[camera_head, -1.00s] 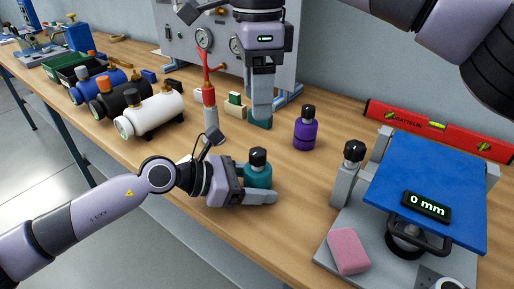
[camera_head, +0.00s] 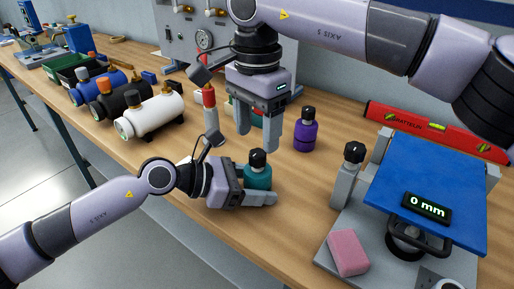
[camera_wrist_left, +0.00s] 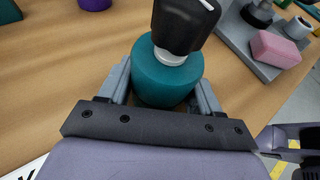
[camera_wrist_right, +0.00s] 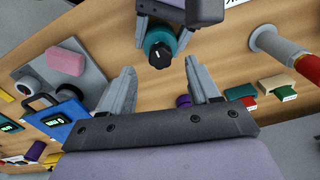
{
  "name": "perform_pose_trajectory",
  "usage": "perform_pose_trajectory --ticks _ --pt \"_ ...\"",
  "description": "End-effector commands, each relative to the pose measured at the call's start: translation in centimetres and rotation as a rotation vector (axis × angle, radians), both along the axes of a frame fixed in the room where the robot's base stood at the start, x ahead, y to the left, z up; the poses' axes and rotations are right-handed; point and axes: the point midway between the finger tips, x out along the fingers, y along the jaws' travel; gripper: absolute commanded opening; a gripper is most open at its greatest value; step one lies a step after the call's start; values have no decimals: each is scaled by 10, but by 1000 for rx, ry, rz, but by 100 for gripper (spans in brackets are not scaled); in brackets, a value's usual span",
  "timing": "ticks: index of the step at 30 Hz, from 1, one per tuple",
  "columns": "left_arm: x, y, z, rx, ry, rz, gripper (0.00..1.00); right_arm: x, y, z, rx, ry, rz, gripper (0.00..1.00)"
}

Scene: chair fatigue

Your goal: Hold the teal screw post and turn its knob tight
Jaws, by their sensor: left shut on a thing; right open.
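The teal screw post (camera_head: 258,178) stands upright on the wooden bench with a black knob (camera_head: 258,158) on top. My left gripper (camera_head: 262,197) is shut around its teal body from the left. In the left wrist view the teal body (camera_wrist_left: 165,78) sits between the two fingers, with the black knob (camera_wrist_left: 186,24) above a white collar. My right gripper (camera_head: 258,140) is open and empty, above and behind the post, fingers pointing down. In the right wrist view the knob (camera_wrist_right: 160,54) lies beyond the open fingertips, with white marks on its top.
A purple post (camera_head: 305,134) stands right of the right gripper. A grey post (camera_head: 347,180) and a blue plate (camera_head: 425,180) with a "0 mm" display are farther right, by a pink sponge (camera_head: 347,251).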

Motion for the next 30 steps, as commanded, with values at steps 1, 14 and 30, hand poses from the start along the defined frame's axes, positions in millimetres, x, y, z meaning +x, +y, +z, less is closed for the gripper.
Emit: perform_pose_trajectory --ticks 1,14,30 --pt "0 0 1 -1 -1 1 12 0 -1 -10 -2 2 -1 61" --pt "0 0 1 -2 -1 1 12 0 0 -47 0 -1 -2 61" --pt "0 0 1 -2 -1 1 12 0 0 -47 0 0 -5 5"
